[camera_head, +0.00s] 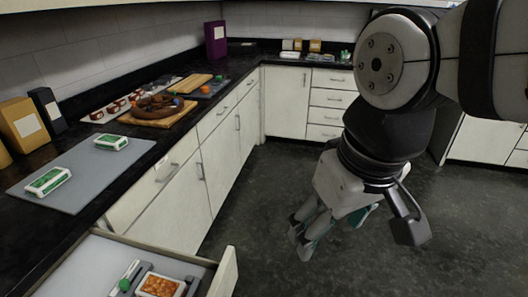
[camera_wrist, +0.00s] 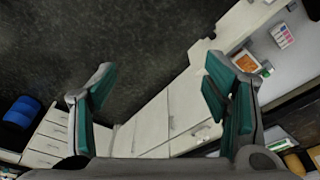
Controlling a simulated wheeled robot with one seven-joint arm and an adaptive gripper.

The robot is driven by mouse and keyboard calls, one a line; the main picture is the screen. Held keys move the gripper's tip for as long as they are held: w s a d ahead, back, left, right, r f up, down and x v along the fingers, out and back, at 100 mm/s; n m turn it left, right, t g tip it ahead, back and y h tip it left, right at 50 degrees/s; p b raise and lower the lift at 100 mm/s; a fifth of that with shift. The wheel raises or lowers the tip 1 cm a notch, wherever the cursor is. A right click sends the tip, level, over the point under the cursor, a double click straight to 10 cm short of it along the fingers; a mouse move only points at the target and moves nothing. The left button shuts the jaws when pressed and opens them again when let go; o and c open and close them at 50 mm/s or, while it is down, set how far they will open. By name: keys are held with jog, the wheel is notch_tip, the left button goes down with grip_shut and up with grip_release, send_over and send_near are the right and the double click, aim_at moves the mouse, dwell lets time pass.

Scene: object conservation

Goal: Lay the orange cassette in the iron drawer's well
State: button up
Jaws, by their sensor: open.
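The orange cassette (camera_head: 160,286), with a pale frame around its orange face, lies in the open drawer (camera_head: 85,268) at the bottom left of the head view. Grey parts flank it, and a green knob (camera_head: 124,285) is on its left. The picture's lower edge cuts off the drawer, so I cannot tell whether the cassette is in a well. An orange patch, probably the cassette, shows in the wrist view (camera_wrist: 244,61) behind the right finger. My gripper (camera_head: 306,236) hangs over the floor, right of the drawer and apart from it. Its teal-padded fingers (camera_wrist: 160,78) are spread and empty.
Two green-faced cassettes (camera_head: 47,181) (camera_head: 111,142) lie on a grey mat (camera_head: 80,178) on the black counter. Boxes (camera_head: 28,124) stand at the left. A brown bowl (camera_head: 157,106) rests on a wooden board farther back. The floor between the cabinets is clear.

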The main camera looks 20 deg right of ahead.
jog(key=shift+m, duration=0.8)
jog(key=s, duration=0.1)
jog(key=s+d, duration=0.1)
jog(key=s, duration=0.1)
jog(key=shift+s+d+f, duration=0.3)
jog(key=shift+s+f, duration=0.05)
jog(key=shift+s, duration=0.05)
